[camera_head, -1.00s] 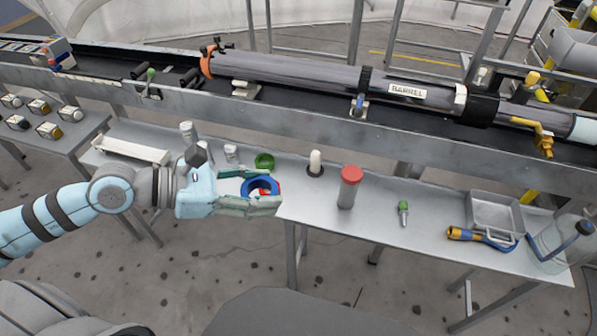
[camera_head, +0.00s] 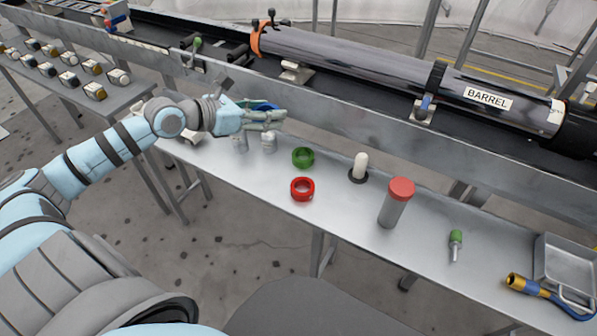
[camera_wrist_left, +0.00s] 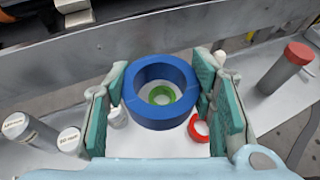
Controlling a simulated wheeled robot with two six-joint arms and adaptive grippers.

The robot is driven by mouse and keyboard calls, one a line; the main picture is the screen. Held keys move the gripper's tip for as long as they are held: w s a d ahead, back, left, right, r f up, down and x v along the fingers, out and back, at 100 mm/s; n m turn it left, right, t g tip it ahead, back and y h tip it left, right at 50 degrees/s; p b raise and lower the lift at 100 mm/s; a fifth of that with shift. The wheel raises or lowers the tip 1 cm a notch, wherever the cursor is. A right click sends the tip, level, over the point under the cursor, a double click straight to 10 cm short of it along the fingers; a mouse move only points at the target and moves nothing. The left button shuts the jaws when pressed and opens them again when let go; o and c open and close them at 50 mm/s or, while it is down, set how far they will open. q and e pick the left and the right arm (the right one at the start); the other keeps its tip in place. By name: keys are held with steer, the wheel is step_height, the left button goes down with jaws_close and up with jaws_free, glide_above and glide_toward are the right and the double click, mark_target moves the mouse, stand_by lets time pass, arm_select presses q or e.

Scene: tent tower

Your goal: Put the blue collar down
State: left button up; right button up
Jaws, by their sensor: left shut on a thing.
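The blue collar (camera_wrist_left: 160,118) is a thick ring held between the green-padded fingers of my left gripper (camera_wrist_left: 162,75) in the left wrist view. In the head view only a bit of the blue collar (camera_head: 263,105) shows behind the fingers of my left gripper (camera_head: 275,115). The gripper holds it above the back left part of the metal table (camera_head: 245,175), near the rail. A gap to the table seems to show, but its height is hard to tell. My right gripper is in neither view.
A green ring (camera_head: 303,157) and a red ring (camera_head: 302,189) lie on the table right of the gripper. A white peg (camera_head: 360,167) and a red-capped cylinder (camera_head: 396,205) stand further right. Small pale canisters (camera_wrist_left: 70,141) stand close by. The rail (camera_head: 330,120) edges the back.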

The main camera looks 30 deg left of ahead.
arm_select(q)
steer(key=b, duration=0.5)
glide_above(272, 178)
step_height(272, 178, down, 13)
steer(key=shift+w+a+r, duration=0.1)
step_height(272, 178, down, 6)
steer(key=b, duration=0.3)
steer(key=shift+r, duration=0.15)
steer(key=shift+f, duration=0.3)
steer(key=shift+r, duration=0.1)
steer(key=shift+f+b, duration=0.55)
steer(key=o, duration=0.9)
steer(key=shift+o, duration=1.4)
steer(key=shift+f, duration=0.1)
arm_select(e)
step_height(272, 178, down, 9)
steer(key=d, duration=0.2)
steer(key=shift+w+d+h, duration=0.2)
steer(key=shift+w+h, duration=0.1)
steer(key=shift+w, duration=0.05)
